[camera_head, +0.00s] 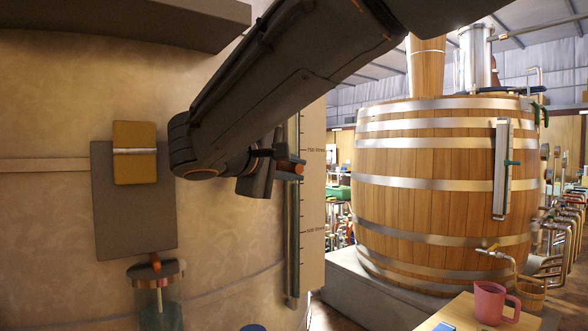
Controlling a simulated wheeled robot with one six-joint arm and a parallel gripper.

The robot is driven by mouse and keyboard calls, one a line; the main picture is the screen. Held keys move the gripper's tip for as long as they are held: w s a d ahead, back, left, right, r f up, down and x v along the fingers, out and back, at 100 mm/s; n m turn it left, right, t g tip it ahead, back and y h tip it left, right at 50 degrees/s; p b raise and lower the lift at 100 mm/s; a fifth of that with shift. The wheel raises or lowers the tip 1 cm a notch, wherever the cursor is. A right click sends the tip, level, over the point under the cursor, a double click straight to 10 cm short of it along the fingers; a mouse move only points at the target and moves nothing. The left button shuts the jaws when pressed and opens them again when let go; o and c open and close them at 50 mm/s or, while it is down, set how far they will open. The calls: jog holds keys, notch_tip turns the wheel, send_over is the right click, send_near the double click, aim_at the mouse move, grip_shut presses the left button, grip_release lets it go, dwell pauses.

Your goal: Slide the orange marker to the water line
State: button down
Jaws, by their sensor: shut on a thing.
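The orange marker (297,168) sits at the vertical gauge (292,250), a grey metal channel on the side of the pale tank. It is a little below the upper of the two legible litre markings. My gripper (282,166) is at the marker and is shut on it. My dark arm and gripper hide part of the marker and the upper gauge. The scale (312,215) with black ticks and litre labels runs just right of the gauge. I cannot make out the water line in this view.
A grey plate with an ochre block (135,168) is on the tank wall at left, above a glass jar (158,300). A large wooden barrel (440,190) stands at right. A pink mug (490,302) is on a wooden table (455,315) at lower right.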

notch_tip(320, 180, down, 4)
jog(key=b, duration=0.3)
jog(key=shift+f, duration=0.15)
jog(key=c, duration=1.6)
grip_release()
jog(key=shift+c, duration=0.2)
jog(key=b+v, duration=0.1)
jog(key=v, duration=0.7)
jog(key=shift+d, duration=0.1)
